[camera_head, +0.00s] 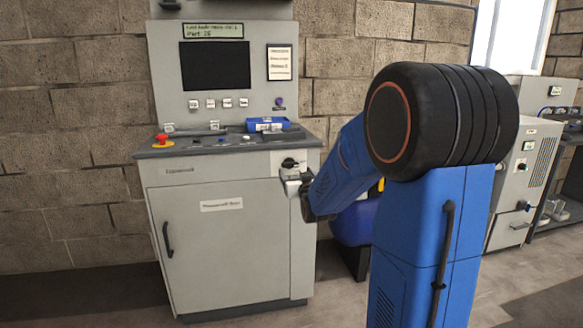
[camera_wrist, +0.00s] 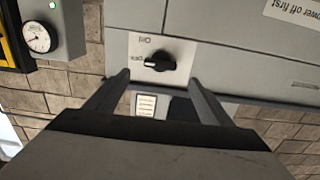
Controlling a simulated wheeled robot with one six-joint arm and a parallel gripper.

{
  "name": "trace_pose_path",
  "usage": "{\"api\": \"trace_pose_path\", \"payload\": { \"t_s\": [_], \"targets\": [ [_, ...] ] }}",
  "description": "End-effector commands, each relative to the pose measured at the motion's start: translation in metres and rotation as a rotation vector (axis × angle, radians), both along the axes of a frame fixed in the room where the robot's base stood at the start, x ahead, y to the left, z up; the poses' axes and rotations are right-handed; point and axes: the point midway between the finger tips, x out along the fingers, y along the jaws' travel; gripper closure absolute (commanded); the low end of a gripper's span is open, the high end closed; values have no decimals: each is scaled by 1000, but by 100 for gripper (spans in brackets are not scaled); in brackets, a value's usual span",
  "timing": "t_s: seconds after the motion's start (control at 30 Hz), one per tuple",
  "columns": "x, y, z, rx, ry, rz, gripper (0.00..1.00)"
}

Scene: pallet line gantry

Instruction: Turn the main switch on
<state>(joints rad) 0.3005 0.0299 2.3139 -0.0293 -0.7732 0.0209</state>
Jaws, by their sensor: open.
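The main switch (camera_wrist: 160,63) is a black rotary knob on a white plate with small lettering, in the upper middle of the wrist view. The view looks turned over there, and the lettering is upside down. In the head view the switch (camera_head: 290,163) is on the upper right of the grey cabinet's front. My gripper (camera_wrist: 157,82) is open, with one finger on each side of the knob and apart from it in the picture. In the head view my gripper (camera_head: 291,180) is small and close in front of the switch plate, partly hidden by my arm.
Another grey machine (camera_head: 527,165) is farther right. Floor in front is clear.

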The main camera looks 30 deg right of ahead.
Motion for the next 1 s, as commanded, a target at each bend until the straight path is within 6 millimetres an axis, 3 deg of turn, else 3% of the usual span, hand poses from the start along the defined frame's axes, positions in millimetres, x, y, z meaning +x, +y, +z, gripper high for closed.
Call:
{"api": "trace_pose_path", "payload": {
  "t_s": [0.3,0.5,0.93,1.0],
  "targets": [
    [51,-15,0,0,0,0,25],
    [72,-21,0,0,0,0,25],
    [79,-23,0,0,0,0,25],
    [79,-23,0,0,0,0,39]
  ]
}}
